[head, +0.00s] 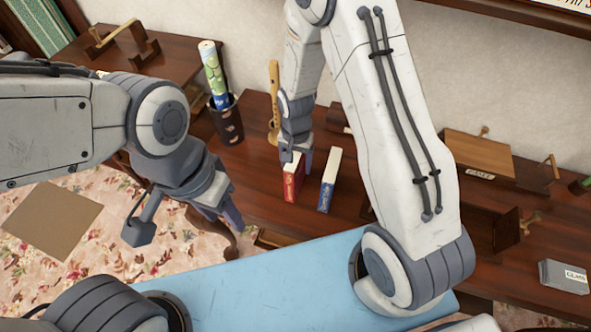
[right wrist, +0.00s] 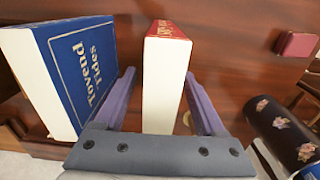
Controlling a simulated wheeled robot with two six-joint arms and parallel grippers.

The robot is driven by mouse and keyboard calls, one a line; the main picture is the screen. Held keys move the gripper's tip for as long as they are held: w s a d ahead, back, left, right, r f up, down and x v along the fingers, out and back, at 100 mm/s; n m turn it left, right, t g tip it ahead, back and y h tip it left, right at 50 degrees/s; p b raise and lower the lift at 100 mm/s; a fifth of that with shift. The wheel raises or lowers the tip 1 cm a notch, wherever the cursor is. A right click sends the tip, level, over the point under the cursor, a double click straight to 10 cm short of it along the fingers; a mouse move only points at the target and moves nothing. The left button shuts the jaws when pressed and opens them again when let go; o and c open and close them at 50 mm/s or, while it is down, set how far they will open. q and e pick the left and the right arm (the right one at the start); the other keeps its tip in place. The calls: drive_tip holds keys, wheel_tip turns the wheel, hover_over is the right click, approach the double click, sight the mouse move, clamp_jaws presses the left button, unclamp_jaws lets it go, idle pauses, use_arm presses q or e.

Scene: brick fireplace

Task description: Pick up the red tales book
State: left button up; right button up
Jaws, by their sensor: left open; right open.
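The red book (head: 292,182) stands upright on the dark wooden desk in the head view, its spine towards me. In the right wrist view the red book (right wrist: 166,80) shows its red edge and pale pages between the two purple fingers. My right gripper (head: 297,153) reaches down over it from behind; in the wrist view the right gripper (right wrist: 163,108) is open, with a finger on either side and gaps visible. The lettering is too small to read surely. My left gripper (head: 228,210) is open and empty, left of the books.
A blue book (head: 329,182) stands just right of the red one; it is at the left in the wrist view (right wrist: 85,75). A dark flowered cup (head: 227,122) holds a rolled paper. A wooden recorder (head: 273,95) stands behind my right gripper.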

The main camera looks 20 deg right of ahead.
clamp_jaws()
